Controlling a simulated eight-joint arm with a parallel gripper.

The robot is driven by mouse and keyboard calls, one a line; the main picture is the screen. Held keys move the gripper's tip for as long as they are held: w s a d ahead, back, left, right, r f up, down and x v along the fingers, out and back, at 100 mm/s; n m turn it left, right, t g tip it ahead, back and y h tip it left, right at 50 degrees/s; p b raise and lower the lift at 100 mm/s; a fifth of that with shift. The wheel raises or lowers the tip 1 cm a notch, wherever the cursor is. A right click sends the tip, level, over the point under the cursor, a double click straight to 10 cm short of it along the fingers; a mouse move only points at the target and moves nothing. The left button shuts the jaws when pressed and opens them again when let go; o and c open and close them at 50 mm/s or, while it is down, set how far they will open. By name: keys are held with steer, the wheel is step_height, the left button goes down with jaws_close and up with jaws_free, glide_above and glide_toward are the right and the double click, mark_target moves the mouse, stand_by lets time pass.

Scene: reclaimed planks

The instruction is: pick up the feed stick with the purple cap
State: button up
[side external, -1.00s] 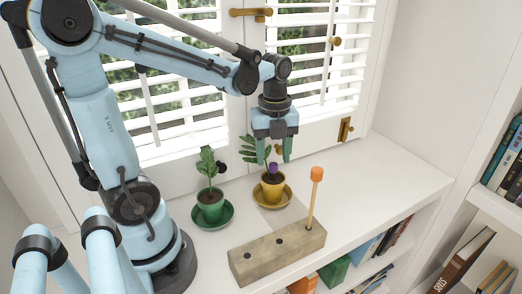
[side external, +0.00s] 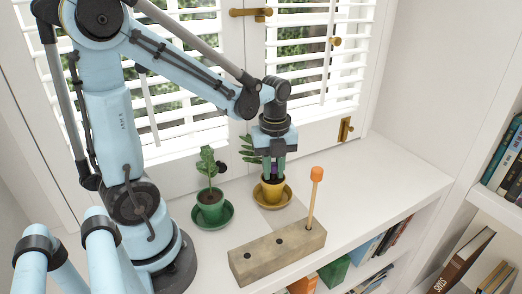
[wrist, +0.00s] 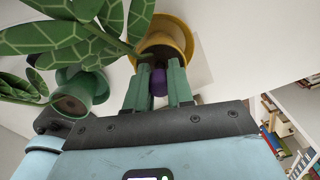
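The feed stick's purple cap (side external: 273,171) shows just above the yellow pot (side external: 272,189), which stands on a yellow saucer (side external: 285,199). My gripper (side external: 273,170) points down over this pot, its green fingers close together on either side of the cap. In the wrist view the purple cap (wrist: 158,83) sits between the two fingers (wrist: 158,76) and appears to touch both. The lower part of the stick is hidden by the cap, the fingers and the pot.
A green pot with a plant (side external: 210,204) stands left of the yellow pot. A wooden block (side external: 262,258) with holes lies in front, an orange-capped stick (side external: 316,176) upright at its right end. The shelf's right side is clear; shuttered windows stand behind.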

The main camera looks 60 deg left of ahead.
jaws_close()
steer(key=shift+r, duration=0.75)
step_height(320, 180, up, 5)
steer(key=shift+r, duration=0.2)
steer(key=w+d, duration=0.3)
steer(key=w, duration=0.5)
steer(key=w+d, duration=0.4)
steer(key=w, duration=0.5)
step_height(320, 180, up, 6)
steer(key=shift+s, duration=0.15)
